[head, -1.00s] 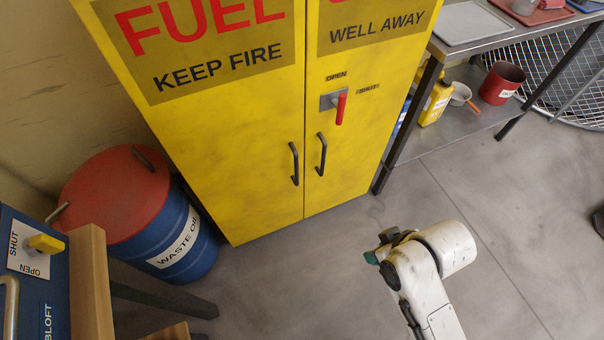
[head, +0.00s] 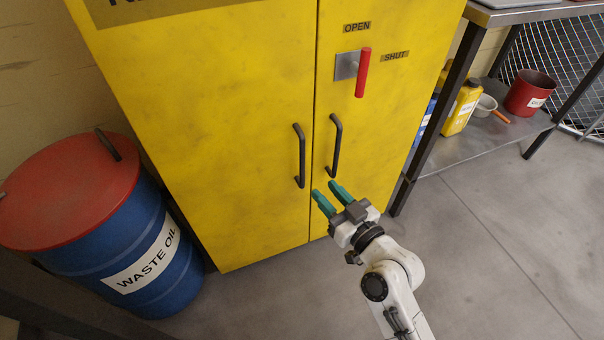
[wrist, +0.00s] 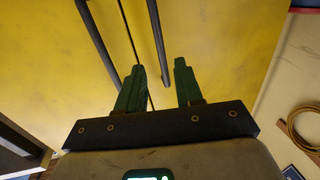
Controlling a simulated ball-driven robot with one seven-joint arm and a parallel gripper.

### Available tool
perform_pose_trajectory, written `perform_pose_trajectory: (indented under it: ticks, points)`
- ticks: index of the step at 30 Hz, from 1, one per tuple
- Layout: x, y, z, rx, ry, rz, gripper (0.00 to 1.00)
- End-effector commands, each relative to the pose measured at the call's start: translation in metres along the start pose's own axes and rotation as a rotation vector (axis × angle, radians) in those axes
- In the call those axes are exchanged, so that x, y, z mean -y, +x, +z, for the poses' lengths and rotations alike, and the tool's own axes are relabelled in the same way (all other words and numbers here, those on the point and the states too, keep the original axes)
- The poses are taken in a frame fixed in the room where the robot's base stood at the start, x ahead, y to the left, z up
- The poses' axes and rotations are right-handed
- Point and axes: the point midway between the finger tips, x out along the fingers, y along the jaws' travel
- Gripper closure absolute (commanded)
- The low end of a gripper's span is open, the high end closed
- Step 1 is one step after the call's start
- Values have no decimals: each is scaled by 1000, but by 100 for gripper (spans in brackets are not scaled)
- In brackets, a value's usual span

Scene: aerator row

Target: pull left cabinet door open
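The yellow cabinet's left door (head: 215,130) is closed, flush with the right door (head: 400,110) at the centre seam. The left door's dark bar handle (head: 300,156) stands just left of the seam; the right door's handle (head: 335,146) is just right of it. My gripper (head: 326,189) is open and empty, its green fingers pointing at the doors just below the handles. In the wrist view, the left handle (wrist: 98,40) lies left of both fingers, and the right handle (wrist: 157,40) ends in line with the gap. I see no contact.
A red lever (head: 363,72) hangs down on the right door near OPEN and SHUT labels. A blue waste oil drum (head: 130,260) with a red lid stands left of the cabinet. A metal shelf table (head: 470,148) stands to the right. The grey floor in front is clear.

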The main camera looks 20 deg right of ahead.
Motion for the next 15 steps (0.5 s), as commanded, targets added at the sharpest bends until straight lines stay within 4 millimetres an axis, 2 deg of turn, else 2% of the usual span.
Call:
perform_pose_trajectory:
  ticks: [5,15]
  points:
    - [-1,18,-3,-8,0,4,64]
    - [-1,78,-2,-6,0,2,64]
